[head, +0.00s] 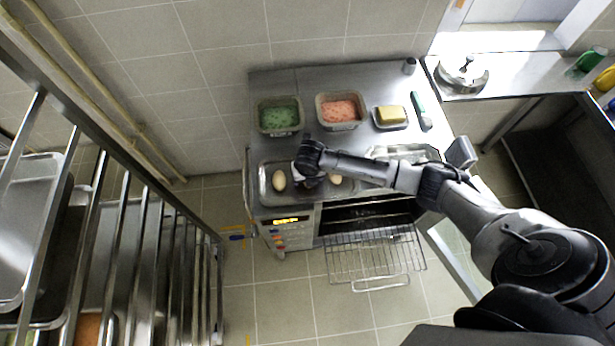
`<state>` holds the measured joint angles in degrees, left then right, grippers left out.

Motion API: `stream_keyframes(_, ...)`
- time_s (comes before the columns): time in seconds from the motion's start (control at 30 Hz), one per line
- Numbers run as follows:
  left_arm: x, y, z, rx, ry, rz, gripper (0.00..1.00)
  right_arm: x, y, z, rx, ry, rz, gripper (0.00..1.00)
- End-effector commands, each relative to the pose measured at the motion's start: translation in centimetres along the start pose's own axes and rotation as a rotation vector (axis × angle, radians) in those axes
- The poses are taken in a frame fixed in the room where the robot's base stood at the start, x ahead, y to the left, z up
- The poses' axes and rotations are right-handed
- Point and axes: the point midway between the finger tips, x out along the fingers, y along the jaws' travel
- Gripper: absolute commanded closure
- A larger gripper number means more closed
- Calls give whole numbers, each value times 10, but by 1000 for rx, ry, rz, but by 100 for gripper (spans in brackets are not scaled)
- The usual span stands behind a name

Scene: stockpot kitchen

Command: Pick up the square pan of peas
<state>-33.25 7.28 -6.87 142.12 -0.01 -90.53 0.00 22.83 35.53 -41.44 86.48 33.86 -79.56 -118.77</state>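The square pan of peas (279,129) stands on the left part of the steel counter, with green contents inside. My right arm reaches in from the right, and its gripper (308,172) is in front of the pan, over a metal tray (265,196). The gripper appears apart from the pan. Its fingers are small and dark, so I cannot tell whether they are open or shut. My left gripper is out of view.
A similar pan with pink contents (340,124) stands right of the peas. Further right are a yellow block on a dish (390,116) and a green-handled tool (418,104). The tray holds pale egg-shaped items (279,181). An oven rack (372,258) juts out below. A metal shelf rack (150,120) fills the left.

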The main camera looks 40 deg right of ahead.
Motion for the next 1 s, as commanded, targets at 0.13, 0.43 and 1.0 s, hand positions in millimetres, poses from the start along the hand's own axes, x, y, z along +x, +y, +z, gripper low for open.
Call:
stream_keyframes(0.13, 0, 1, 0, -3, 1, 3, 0, 2, 0, 0, -1, 0, 1, 24)
stream_keyframes(0.43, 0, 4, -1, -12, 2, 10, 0, 2, 0, 0, -1, 0, 1, 39)
stream_keyframes(1.0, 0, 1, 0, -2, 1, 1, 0, 2, 0, 0, -1, -1, 1, 82)
